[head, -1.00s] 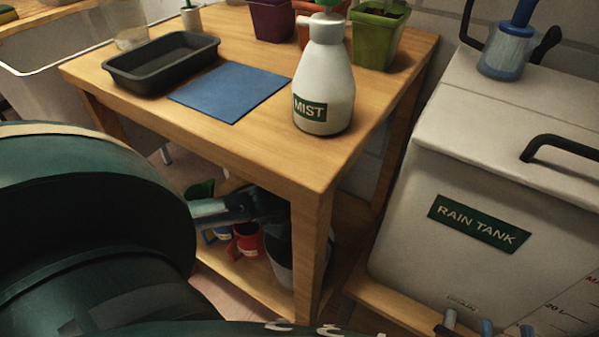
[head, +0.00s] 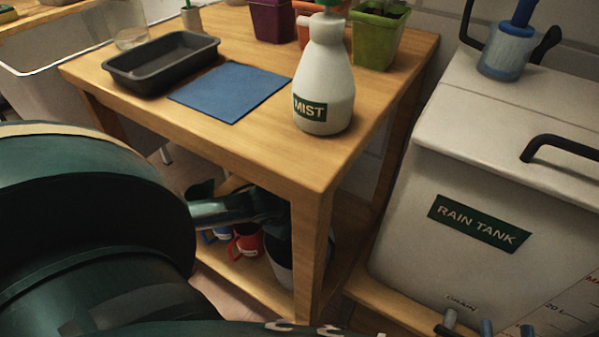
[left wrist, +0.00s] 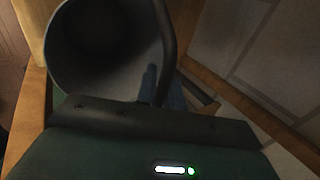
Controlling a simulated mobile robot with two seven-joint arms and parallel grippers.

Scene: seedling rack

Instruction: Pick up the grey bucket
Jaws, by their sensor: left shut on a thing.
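The grey bucket (head: 281,272) is on the lower shelf of the wooden table, partly hidden behind the front leg and my left arm. In the left wrist view its round mouth (left wrist: 100,60) faces the camera, with a dark curved handle (left wrist: 164,35) along the right side. My left gripper (left wrist: 162,88) is shut on the handle at the bucket's rim. In the head view its fingers are hidden under the table. My right gripper (head: 507,329) shows only its blue fingertips at the bottom edge, apart and with nothing seen between them.
The table leg (head: 310,255) stands close in front of the bucket. A red can (head: 247,241) is beside it on the shelf. On the tabletop are a mist bottle (head: 324,80), a blue mat (head: 228,92) and a black tray (head: 160,65). The rain tank (head: 480,180) stands at right.

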